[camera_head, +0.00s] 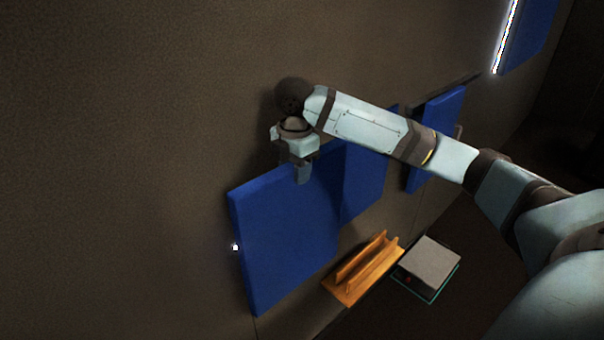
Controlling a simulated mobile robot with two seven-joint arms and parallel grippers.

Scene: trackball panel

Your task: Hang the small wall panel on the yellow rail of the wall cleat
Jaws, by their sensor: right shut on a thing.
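A blue panel (280,245) stands upright along the brown wall in the head view. My right gripper (303,178) is at its top edge, shut on it from above. Whether the panel touches the wall or sits on anything behind it is hidden. The yellow rail and the wall cleat cannot be made out. My left gripper is out of view.
A second blue panel (368,180) is just right of the held one, partly behind my right arm. Another (440,115) is further right, and one more (530,30) is at upper right by a bright light strip. Below are an orange ledge (350,290) and a grey box (431,258). The wall at left is bare.

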